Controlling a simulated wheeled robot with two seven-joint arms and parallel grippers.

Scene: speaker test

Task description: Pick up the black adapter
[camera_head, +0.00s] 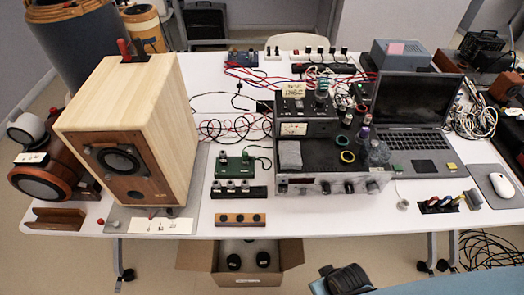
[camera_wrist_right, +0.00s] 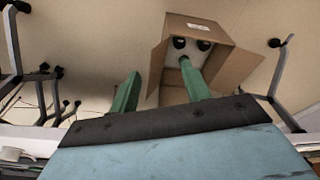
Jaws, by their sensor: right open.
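Several small black plugs or adapters (camera_head: 320,53) stand in a row at the back of the white table in the head view, above red and black cables. I cannot tell which one is the black adapter. My right gripper (camera_wrist_right: 160,66) shows in the right wrist view with its two green fingers apart and nothing between them. It is away from the plugs, with floor and an open cardboard box behind its fingers. My left gripper is not in view.
A large wooden speaker (camera_head: 120,130) stands at left on the white table (camera_head: 400,215).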

